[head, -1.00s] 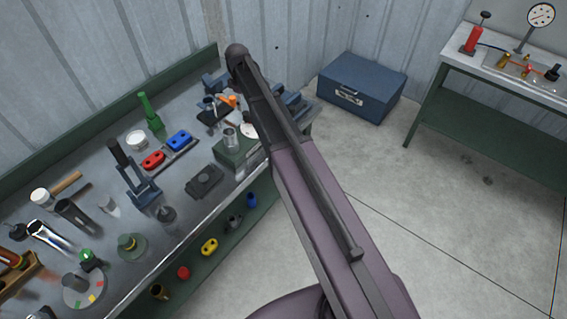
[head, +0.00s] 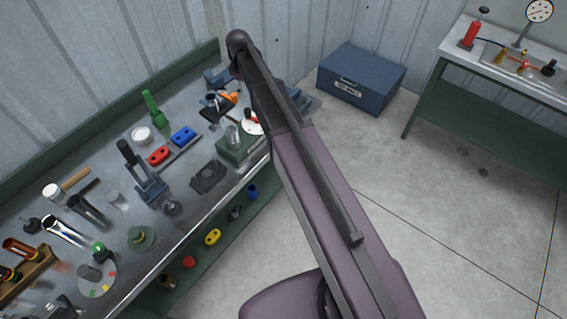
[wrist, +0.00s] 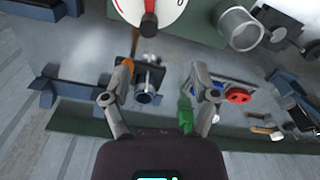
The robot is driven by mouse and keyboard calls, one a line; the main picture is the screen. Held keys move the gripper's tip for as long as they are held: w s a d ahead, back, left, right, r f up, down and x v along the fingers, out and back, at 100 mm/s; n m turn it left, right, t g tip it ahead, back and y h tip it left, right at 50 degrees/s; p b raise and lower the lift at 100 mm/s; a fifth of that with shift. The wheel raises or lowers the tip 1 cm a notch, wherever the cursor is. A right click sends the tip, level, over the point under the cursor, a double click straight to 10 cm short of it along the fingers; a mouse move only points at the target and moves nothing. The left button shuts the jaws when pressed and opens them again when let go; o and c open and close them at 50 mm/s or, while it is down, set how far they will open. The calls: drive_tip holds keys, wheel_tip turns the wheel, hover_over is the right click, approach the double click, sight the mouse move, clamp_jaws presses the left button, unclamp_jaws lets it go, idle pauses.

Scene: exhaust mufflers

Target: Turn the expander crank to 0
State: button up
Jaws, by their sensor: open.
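The expander is a green box (head: 232,150) with a metal cylinder (head: 232,135) on top, near the bench's front edge. A round white dial with a red sector (head: 251,124) is at its right end, partly behind my arm. In the wrist view the dial (wrist: 158,8) is cut off by the top edge, with a dark crank knob (wrist: 148,25) on it. The cylinder (wrist: 238,27) is right of it. My gripper (wrist: 157,86) is open and empty, its fingers apart below the knob in the picture, not touching it. The dial's reading is not legible. My arm hides the gripper in the head view.
A clamp-like fixture (head: 215,106), red block (head: 158,155), blue block (head: 183,136), green bottle (head: 152,108) and upright press tool (head: 148,180) crowd the bench. A blue toolbox (head: 362,78) stands on the floor behind. The floor right of my arm is clear.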

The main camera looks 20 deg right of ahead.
drive_tip(key=s+d+f+m+b, duration=0.2)
drive_tip(key=s+f+m+b, duration=0.1)
drive_tip(key=s, duration=0.5)
drive_tip(key=s+d+f+m+b, duration=0.2)
drive_tip(key=s+f+m+b, duration=0.2)
drive_tip(key=s, duration=0.5)
drive_tip(key=s+d+f+m+b, duration=0.2)
drive_tip(key=s+f+m+b, duration=0.2)
drive_tip(key=s, duration=0.5)
drive_tip(key=shift+d+f+b, duration=0.3)
drive_tip(key=shift+f+b, duration=0.55)
drive_tip(key=shift+f, duration=0.2)
wheel_tip(320, 180, up, 13)
drive_tip(key=n+p, duration=1.2)
drive_tip(key=p, duration=0.2)
hover_over(247, 110)
drive_tip(key=shift+r+b, duration=0.2)
drive_tip(key=shift+b, duration=0.1)
drive_tip(key=shift+f, duration=0.15)
wheel_tip(247, 110, down, 14)
drive_tip(key=b, duration=1.3)
drive_tip(key=shift+r+b, duration=0.2)
drive_tip(key=shift+b, duration=0.2)
